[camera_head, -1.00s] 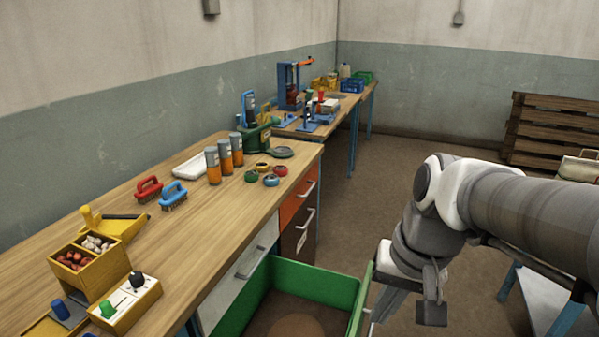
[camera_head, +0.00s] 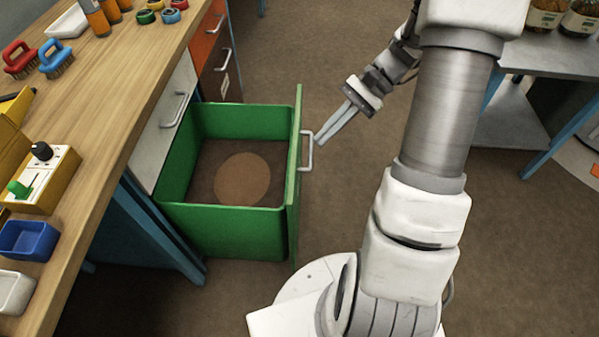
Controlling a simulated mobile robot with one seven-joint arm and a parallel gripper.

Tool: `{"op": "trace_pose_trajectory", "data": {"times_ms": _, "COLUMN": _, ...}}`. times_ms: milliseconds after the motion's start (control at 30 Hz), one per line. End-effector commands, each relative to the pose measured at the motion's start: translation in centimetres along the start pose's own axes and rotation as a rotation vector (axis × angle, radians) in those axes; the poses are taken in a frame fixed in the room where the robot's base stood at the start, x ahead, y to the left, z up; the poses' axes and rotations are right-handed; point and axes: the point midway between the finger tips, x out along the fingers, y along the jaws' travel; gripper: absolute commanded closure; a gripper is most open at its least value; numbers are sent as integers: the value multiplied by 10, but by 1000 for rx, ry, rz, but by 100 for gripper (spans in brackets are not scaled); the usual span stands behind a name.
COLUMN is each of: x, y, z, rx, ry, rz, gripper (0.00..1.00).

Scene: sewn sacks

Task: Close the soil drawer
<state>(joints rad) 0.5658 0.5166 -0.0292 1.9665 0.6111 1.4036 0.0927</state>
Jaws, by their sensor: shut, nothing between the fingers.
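The green soil drawer (camera_head: 225,220) is pulled far out from the workbench. Brown soil with a paler round patch (camera_head: 243,180) lies on its floor. Its front panel (camera_head: 295,195) faces right and carries a pale bar handle (camera_head: 307,151). My gripper (camera_head: 320,141) is shut and empty, with its fingers pointing down and left. Its fingertips are just right of the handle, near its upper part; I cannot tell whether they touch it.
The wooden workbench (camera_head: 120,100) runs along the left, with brushes, a blue tray (camera_head: 27,240) and a control box on top. White, orange and brown closed drawers sit beside the green one. A grey table (camera_head: 545,62) with jars stands at right.

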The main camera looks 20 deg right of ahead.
Motion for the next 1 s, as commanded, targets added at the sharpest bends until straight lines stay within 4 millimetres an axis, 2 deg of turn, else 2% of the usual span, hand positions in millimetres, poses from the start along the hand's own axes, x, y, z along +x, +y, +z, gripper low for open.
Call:
{"op": "trace_pose_trajectory", "data": {"times_ms": 33, "x": 6, "y": 7, "z": -20, "rx": 45, "ry": -39, "rz": -34, "gripper": 100}}
{"op": "trace_pose_trajectory", "data": {"times_ms": 267, "x": 22, "y": 31, "z": -86, "rx": 209, "ry": -200, "rz": -199, "gripper": 100}}
{"op": "trace_pose_trajectory", "data": {"times_ms": 600, "x": 57, "y": 85, "z": -181, "rx": 422, "ry": -429, "rz": -473, "gripper": 100}}
{"op": "trace_pose_trajectory", "data": {"times_ms": 800, "x": 76, "y": 114, "z": -219, "rx": 504, "ry": -525, "rz": -609, "gripper": 100}}
{"op": "trace_pose_trajectory", "data": {"times_ms": 1000, "x": 84, "y": 125, "z": -232, "rx": 534, "ry": -564, "rz": -666, "gripper": 100}}
